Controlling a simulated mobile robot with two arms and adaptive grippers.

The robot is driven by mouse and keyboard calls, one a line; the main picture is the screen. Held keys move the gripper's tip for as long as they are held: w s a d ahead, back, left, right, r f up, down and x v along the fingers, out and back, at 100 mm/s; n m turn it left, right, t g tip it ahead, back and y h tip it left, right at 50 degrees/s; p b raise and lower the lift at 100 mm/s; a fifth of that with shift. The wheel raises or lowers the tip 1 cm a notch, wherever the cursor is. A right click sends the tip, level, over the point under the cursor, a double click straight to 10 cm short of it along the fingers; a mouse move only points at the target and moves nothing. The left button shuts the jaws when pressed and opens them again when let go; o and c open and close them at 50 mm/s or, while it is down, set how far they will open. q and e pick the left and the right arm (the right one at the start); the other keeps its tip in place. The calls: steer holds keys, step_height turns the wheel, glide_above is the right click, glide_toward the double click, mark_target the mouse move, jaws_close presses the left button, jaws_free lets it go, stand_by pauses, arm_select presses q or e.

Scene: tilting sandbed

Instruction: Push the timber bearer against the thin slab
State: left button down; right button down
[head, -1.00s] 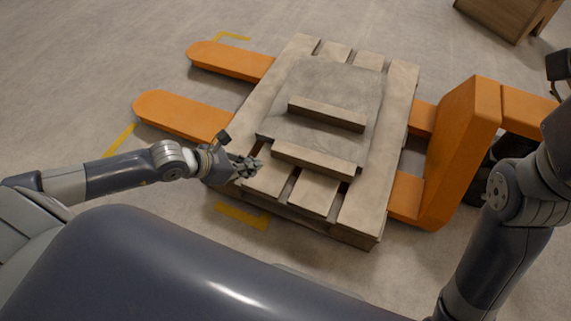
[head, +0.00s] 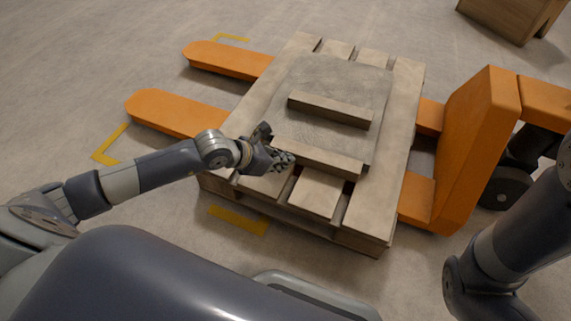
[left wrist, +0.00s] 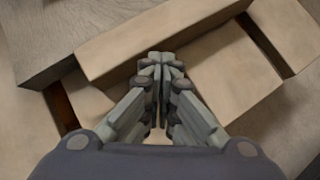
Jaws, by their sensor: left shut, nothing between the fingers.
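The thin slab (head: 340,79), grey and flat, lies on the wooden pallet (head: 407,110). One timber bearer (head: 323,158) lies along the slab's near side, and a second timber bearer (head: 330,109) lies on top of the slab. My left gripper (head: 287,161) is shut and empty at the near side of the front bearer, towards its left end. In the left wrist view its fingertips (left wrist: 164,62) overlap the front bearer (left wrist: 150,35); I cannot tell whether they touch. The slab (left wrist: 38,35) shows beyond the bearer there. Any gap between them is hidden. My right gripper is out of view.
The pallet rests on an orange pallet truck (head: 478,140), whose forks (head: 175,112) stick out on the left. Gaps run between the pallet boards. A wooden crate (head: 505,20) stands at the far right. Floor beyond the forks is clear.

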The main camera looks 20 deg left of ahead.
arm_select(q)
steer(key=shift+w+d, duration=0.3)
steer(key=shift+w, duration=0.05)
steer(key=shift+w+r, duration=0.1)
